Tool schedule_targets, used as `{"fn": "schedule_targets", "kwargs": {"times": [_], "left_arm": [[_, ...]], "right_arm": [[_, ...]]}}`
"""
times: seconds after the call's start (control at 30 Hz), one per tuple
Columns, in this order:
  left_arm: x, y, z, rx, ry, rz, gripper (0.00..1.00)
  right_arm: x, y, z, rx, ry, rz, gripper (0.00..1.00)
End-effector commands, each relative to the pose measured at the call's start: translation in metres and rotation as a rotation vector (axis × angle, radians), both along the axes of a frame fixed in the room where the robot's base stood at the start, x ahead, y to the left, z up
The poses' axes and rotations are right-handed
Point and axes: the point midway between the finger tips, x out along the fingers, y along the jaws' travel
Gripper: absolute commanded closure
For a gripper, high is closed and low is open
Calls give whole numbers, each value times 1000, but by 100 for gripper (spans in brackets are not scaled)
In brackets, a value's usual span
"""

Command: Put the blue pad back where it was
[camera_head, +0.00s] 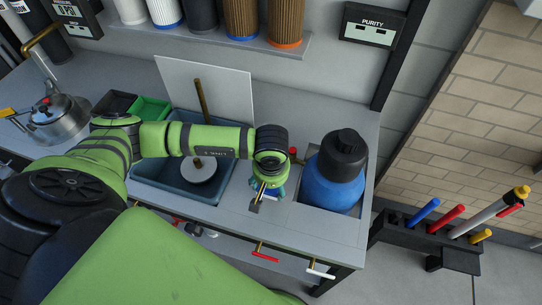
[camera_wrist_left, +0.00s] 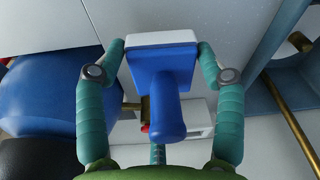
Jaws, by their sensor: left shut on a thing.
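In the left wrist view, the blue pad (camera_wrist_left: 165,85) has a blue handle and a white slab at its far edge. My left gripper (camera_wrist_left: 161,48) is shut on it, with one teal finger on each side. In the head view, my left gripper (camera_head: 268,190) is over the grey counter, between the dark blue basin and the large blue bottle. There the blue pad is mostly hidden by the gripper and is hard to make out. I cannot tell whether the pad touches the counter. My right gripper is not in view.
The blue bottle (camera_head: 333,178) with a black cap stands in a recess right of the gripper. The basin (camera_head: 150,192) holds a grey disc (camera_head: 198,170) and a brass rod. A kettle (camera_head: 58,118) stands at left. The counter's front right (camera_head: 310,225) is clear.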

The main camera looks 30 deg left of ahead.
Motion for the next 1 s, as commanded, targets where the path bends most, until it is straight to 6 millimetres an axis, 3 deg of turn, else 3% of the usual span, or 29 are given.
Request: {"fn": "schedule_targets", "kwargs": {"times": [0.17,0.53,0.57,0.6,0.63,1.0], "left_arm": [[0,0,-18,0,0,1,81],[0,-1,-24,0,-1,1,81],[0,-1,-24,0,-1,1,27],[0,-1,-23,-1,-1,1,11],[0,-1,-23,-1,-1,1,7],[0,-1,-21,0,0,1,7]], "right_arm": [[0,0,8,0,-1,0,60],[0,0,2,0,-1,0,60],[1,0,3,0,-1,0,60],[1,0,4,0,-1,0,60],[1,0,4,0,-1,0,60],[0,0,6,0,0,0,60]]}}
